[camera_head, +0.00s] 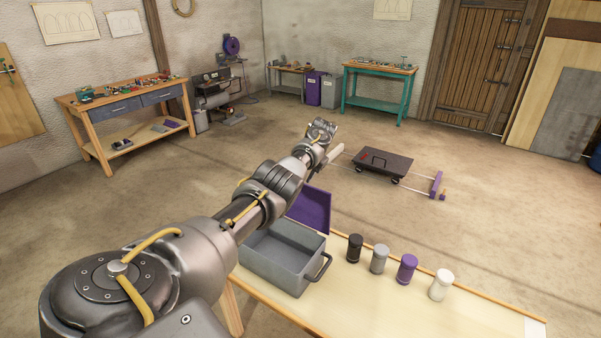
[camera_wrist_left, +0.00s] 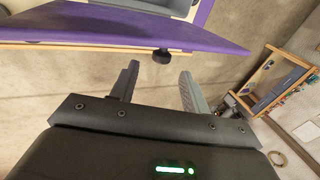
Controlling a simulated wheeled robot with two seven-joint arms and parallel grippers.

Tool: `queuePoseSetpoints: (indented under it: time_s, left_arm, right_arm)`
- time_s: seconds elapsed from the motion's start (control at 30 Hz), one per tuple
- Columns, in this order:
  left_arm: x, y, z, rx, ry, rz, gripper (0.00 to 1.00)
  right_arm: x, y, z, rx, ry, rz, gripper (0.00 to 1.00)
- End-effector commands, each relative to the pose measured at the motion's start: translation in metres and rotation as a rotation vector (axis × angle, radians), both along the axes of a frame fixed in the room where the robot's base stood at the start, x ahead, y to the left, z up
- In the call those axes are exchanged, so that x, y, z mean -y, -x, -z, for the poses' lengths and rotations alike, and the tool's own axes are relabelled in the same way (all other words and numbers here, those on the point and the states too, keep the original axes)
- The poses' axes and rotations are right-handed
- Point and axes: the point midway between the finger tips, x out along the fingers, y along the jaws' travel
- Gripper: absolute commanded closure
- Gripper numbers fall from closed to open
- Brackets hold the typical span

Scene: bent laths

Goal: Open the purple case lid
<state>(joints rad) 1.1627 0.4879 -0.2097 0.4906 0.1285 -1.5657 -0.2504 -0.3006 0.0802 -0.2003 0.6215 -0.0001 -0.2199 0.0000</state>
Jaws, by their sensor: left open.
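A grey case (camera_head: 283,262) sits on the light wooden table, its inside visible. Its purple lid (camera_head: 312,210) stands raised at the far side, partly hidden behind my left arm. In the left wrist view the purple lid (camera_wrist_left: 110,28) spans the top, with a dark round knob (camera_wrist_left: 162,56) at its edge and a piece of the grey case beyond. My left gripper (camera_head: 334,152) is beyond the lid, past the table's far edge. In the left wrist view its open fingers (camera_wrist_left: 158,78) point toward the knob, with nothing visibly held between them. My right gripper is out of view.
Black, grey, purple and white jars (camera_head: 407,267) stand in a row right of the case. The case's handle (camera_head: 319,268) sticks out toward them. A dark low cart (camera_head: 384,162) stands on the floor beyond. The table's front right is bare.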

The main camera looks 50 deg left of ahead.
Motion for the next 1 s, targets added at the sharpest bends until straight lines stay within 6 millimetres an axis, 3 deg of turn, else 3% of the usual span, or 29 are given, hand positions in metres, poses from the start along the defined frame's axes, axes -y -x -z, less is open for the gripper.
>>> queuePoseSetpoints:
  time_s: [0.13, 0.3, 1.0]
  left_arm:
    - [0.007, -0.001, -0.019, 0.003, -0.001, 0.001, 0.53]
    - [0.012, -0.001, -0.028, 0.000, 0.001, 0.000, 0.53]
    - [0.013, -0.001, -0.029, 0.000, 0.001, 0.000, 0.53]
  right_arm:
    - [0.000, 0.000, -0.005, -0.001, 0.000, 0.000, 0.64]
    - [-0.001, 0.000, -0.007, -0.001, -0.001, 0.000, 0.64]
    - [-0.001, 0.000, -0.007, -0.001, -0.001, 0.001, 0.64]
